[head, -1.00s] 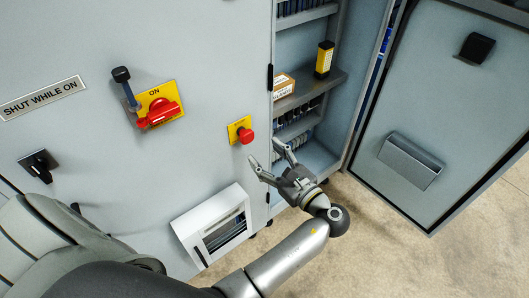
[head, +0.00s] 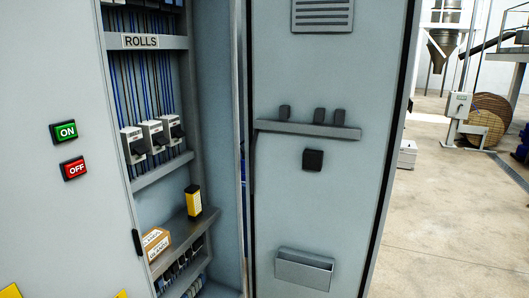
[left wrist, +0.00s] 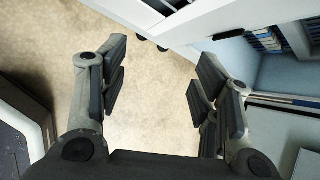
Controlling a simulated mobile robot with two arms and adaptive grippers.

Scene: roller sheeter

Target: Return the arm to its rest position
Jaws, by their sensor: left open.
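My left gripper (left wrist: 158,88) is open and empty in the left wrist view, its two fingers spread wide over bare floor. The cabinet's lower edge lies beyond its fingertips. Neither of my arms shows in the head view now. There, the open cabinet (head: 60,220) fills the left side, with its door (head: 320,205) swung open to the right. My right gripper is in neither current view.
Inside the cabinet, a yellow and black box (head: 193,201) and a cardboard box (head: 156,243) sit on a shelf. Several switches (head: 153,136) are under the ROLLS label (head: 141,41). Open floor (head: 440,220) lies right of the door.

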